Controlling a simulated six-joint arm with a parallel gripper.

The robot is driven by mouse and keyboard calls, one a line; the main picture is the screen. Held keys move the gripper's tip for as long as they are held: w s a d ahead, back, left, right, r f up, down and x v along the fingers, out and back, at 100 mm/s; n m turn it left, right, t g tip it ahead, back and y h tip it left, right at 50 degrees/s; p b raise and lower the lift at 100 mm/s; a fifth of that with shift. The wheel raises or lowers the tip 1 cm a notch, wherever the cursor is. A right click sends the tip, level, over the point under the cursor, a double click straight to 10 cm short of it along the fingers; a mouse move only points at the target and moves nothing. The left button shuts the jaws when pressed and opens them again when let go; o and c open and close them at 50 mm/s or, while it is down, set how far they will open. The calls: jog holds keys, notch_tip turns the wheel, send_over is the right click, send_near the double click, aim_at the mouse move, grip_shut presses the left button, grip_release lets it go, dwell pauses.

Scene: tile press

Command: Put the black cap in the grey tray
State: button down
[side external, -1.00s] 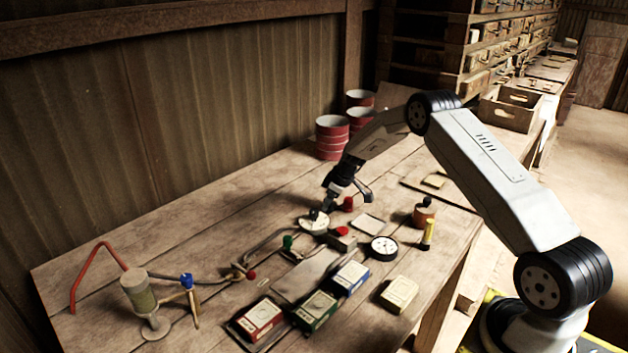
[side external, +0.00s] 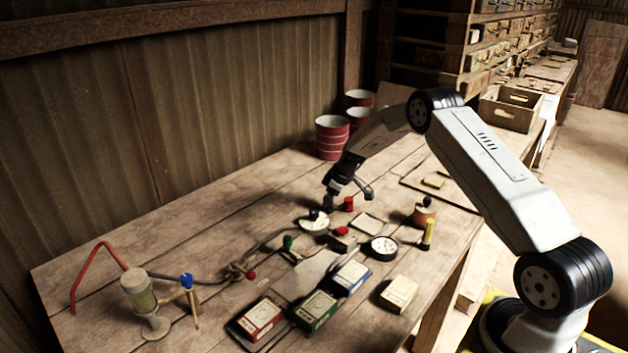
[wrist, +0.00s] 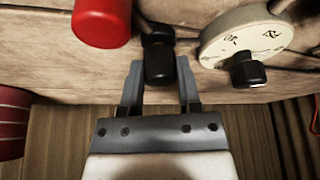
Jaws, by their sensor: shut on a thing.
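My gripper (wrist: 160,80) is shut on the black cap (wrist: 160,62), a small dark cylinder held between its two fingertips. In the side external view my gripper (side external: 329,202) is low over the middle of the bench, behind a round pale dial (side external: 312,226). The cap is too small and dark there to tell apart from the fingers. I cannot tell whether it touches the bench. A flat grey panel (side external: 302,272) lies nearer the front, behind the small boxes. I cannot tell whether it is the grey tray.
A red cylinder (wrist: 100,22) stands close beside the held cap, and the dial's black knob (wrist: 248,72) is on the other side. Red pots (side external: 332,140) stand behind. A gauge (side external: 383,247), small boxes (side external: 398,294) and a bottle (side external: 424,213) crowd the front. The bench's back left is clear.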

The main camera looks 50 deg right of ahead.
jog(key=shift+r, duration=0.5)
jog(key=s+a+r, duration=0.2)
jog(key=s+r, duration=0.3)
jog(key=s, duration=0.1)
jog(key=s+a+r, duration=0.2)
jog(key=s+r, duration=0.4)
jog(key=s, duration=0.1)
jog(key=shift+a, duration=0.25)
jog(key=shift+s+r, duration=0.1)
jog(key=shift+s, duration=0.1)
jog(key=s, duration=1.1)
jog(key=shift+d, duration=0.4)
jog(key=shift+f, duration=0.2)
